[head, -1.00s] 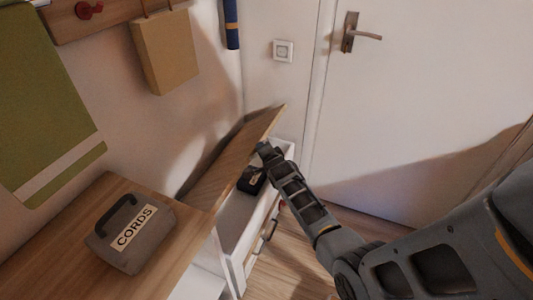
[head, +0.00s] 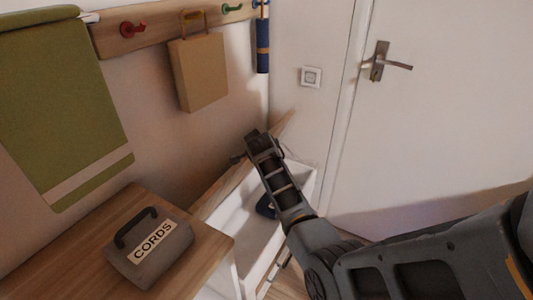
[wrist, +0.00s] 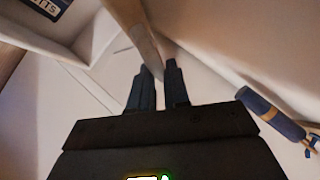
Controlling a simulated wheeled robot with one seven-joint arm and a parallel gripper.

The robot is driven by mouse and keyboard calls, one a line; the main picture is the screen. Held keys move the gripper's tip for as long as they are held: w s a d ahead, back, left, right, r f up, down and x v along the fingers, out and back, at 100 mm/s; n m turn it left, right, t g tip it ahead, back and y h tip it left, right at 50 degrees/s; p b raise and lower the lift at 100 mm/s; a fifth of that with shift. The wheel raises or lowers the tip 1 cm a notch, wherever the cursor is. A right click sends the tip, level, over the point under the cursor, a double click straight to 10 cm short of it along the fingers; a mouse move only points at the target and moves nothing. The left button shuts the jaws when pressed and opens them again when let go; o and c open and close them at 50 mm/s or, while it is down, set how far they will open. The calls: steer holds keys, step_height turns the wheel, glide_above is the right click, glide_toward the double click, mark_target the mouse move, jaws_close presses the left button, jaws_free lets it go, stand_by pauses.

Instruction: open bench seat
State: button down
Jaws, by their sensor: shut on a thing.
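The bench seat (head: 211,196) is a wooden lid over a white box. My gripper (head: 247,148) is at the lid's upper part near the corner. In the wrist view my gripper (wrist: 158,72) has its two fingers on either side of the lid's edge (wrist: 142,38), shut on it. The white bench box (head: 299,181) is open below, with its inside showing.
A dark labelled case (wrist: 47,7) lies inside the box. A grey CORDS case (head: 150,250) sits on the wooden top at left. A paper bag (head: 198,72) and a blue roll (head: 263,45) hang on the wall near the lid. A white door (head: 430,130) stands at right.

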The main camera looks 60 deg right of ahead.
steer(key=shift+w+a, duration=0.1)
steer(key=shift+w, duration=0.2)
steer(key=c, duration=1.4)
jaws_free()
steer(key=shift+o, duration=1.3)
steer(key=shift+r, duration=0.1)
steer(key=v, duration=0.7)
steer(key=shift+s+a, duration=0.2)
